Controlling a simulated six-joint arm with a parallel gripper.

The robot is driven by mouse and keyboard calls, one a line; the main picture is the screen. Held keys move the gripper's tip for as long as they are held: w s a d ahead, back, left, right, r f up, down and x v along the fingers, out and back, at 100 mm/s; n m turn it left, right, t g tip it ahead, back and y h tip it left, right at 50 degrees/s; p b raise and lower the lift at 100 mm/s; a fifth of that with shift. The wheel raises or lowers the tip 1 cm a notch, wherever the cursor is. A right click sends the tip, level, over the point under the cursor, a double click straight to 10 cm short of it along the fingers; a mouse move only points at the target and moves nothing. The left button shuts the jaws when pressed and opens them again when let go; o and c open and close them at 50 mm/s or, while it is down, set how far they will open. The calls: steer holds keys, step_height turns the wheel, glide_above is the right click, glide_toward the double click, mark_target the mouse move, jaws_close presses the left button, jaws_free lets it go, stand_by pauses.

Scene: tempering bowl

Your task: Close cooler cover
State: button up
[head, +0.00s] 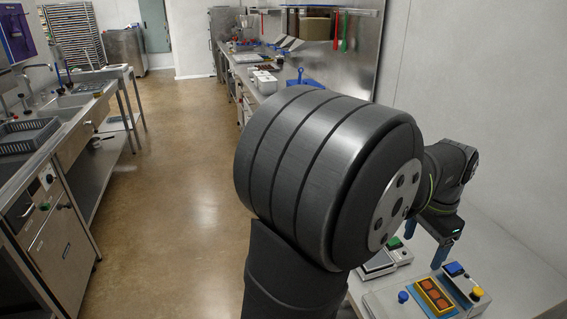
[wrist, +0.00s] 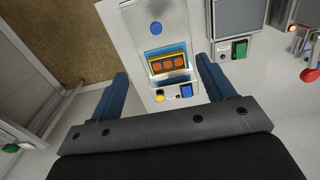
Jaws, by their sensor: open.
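A pale box-shaped device, which looks like the cooler (head: 385,301), stands on the bench at the lower right of the head view; it also shows in the wrist view (wrist: 137,45). The tray also shows in the wrist view (wrist: 167,56). I cannot tell which part is the cover. My gripper (head: 423,252) has two blue fingers, open and empty, above and behind the device. In the wrist view my gripper (wrist: 163,70) has its fingers on either side of the tray's image.
A blue knob (head: 403,297) and a yellow knob (head: 477,293) stand up from the device. A smaller unit with a green button (head: 395,243) stands beside it. A red-knobbed lever (wrist: 309,75) is at the right of the wrist view. Bench to the right is clear.

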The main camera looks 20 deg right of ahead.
steer(key=c, duration=0.7)
steer(key=shift+n+g, duration=0.7)
steer(key=shift+g, duration=0.1)
steer(key=a+f, duration=0.2)
steer(key=f, duration=0.1)
steer(key=shift+w+f, duration=0.15)
steer(key=shift+f, duration=0.05)
steer(key=c, duration=0.7)
steer(key=a+f+n+g, duration=0.1)
steer(key=f, duration=0.1)
steer(key=a+f+n+g, duration=0.1)
steer(key=a+f, duration=0.1)
steer(key=a+f+n+g, duration=0.1)
steer(key=a+f+n, duration=0.1)
steer(key=shift+s+f+g, duration=0.2)
steer(key=shift+s+g, duration=0.05)
steer(key=shift+g, duration=0.15)
jaws_close()
steer(key=n+h, duration=1.7)
steer(key=n, duration=1.1)
glide_toward(399, 296)
steer(key=shift+t, duration=0.4)
steer(key=x, duration=0.6)
steer(key=shift+s+d, duration=0.3)
steer(key=shift+s, duration=0.05)
